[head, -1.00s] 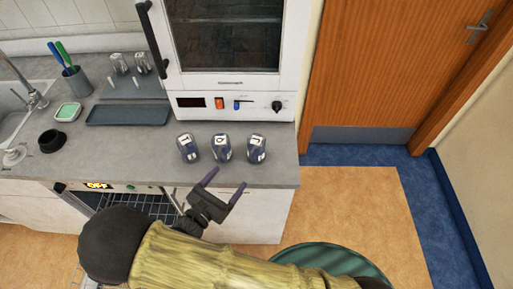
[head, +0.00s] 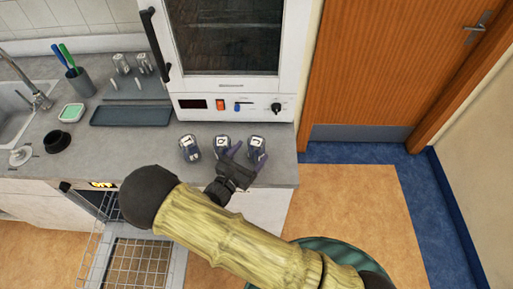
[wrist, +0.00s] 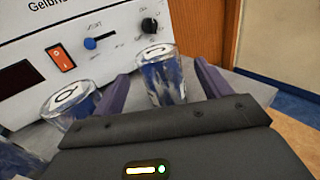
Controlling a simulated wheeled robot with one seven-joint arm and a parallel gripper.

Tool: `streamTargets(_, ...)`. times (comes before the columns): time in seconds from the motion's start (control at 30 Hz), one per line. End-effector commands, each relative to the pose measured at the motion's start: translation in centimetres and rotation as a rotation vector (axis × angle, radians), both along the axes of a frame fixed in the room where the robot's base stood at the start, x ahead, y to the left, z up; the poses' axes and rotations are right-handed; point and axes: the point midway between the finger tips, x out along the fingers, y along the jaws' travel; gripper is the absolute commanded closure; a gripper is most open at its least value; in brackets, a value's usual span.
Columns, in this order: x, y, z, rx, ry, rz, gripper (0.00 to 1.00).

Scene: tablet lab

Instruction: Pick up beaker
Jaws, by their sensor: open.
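Three clear beakers with dark marks on their pale tops stand in a row on the grey counter: a left one (head: 190,148), a middle one (head: 222,145) and a right one (head: 256,142). My gripper (head: 250,152) is open at the counter's front, its purple fingers reaching toward the right beaker. In the wrist view this beaker (wrist: 161,76) stands upright between and a little beyond the two fingers. The middle beaker (wrist: 70,103) is left of the left finger. Its lower part is hidden by my gripper body. Whether a finger touches the right beaker, I cannot tell.
A white oven (head: 234,105) with switches and knobs stands close behind the beakers. A dark tray (head: 130,115), a black ring (head: 57,141) and more glassware (head: 122,63) are to the left. Below the counter is an open wire rack (head: 140,262).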

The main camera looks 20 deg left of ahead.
Motion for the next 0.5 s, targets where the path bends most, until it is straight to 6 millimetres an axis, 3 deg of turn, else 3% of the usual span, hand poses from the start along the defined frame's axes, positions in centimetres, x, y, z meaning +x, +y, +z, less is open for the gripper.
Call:
streamTargets(0.23,0.8,-0.3,0.1,-0.001,-0.001,-0.001,0.23)
streamTargets(0.5,4.6,-1.6,0.2,0.0,-0.001,-0.003,0.23)
